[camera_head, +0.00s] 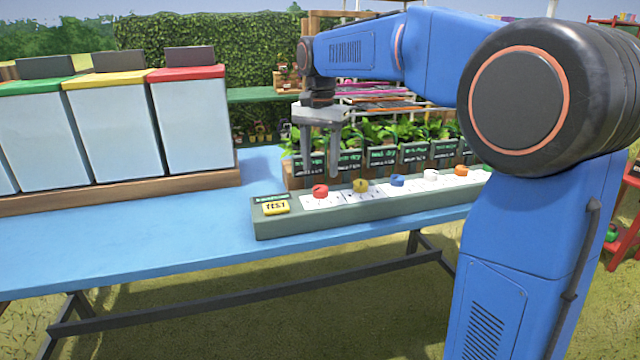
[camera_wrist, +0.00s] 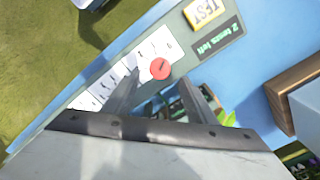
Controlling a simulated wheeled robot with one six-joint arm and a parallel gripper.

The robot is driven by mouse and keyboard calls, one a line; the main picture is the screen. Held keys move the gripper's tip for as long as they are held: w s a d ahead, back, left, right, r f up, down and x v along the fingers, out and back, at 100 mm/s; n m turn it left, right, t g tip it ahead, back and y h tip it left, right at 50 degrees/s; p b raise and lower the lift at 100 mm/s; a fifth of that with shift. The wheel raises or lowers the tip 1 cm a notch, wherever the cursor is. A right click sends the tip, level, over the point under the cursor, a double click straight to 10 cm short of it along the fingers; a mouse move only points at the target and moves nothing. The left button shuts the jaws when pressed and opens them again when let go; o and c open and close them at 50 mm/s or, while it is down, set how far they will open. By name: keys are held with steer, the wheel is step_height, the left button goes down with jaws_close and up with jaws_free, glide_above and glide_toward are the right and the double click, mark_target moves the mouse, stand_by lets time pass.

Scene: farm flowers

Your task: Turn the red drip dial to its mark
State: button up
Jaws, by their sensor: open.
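The red drip dial (camera_head: 320,191) is on a white marked plate near the left end of a long grey-green panel (camera_head: 300,226) on the blue table. The dial also shows in the wrist view (camera_wrist: 160,69), ahead of the fingers. Its mark is too small to make out. My gripper (camera_head: 320,172) points down above and just behind the panel, near the red dial. In the wrist view my gripper (camera_wrist: 155,95) has its two fingers apart with nothing between them. The fingers do not appear to touch the dial.
Yellow (camera_head: 361,185), blue (camera_head: 397,180), white (camera_head: 431,175) and orange (camera_head: 461,170) dials follow to the right. A yellow TEST button (camera_head: 276,207) is left of the red dial. Potted plants (camera_head: 383,156) stand close behind the panel. Lidded bins (camera_head: 192,125) stand at left. The blue table (camera_head: 130,240) is clear at front left.

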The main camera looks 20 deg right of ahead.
mark_target(320, 187)
steer(key=shift+f, duration=3.05)
steer(key=c, duration=1)
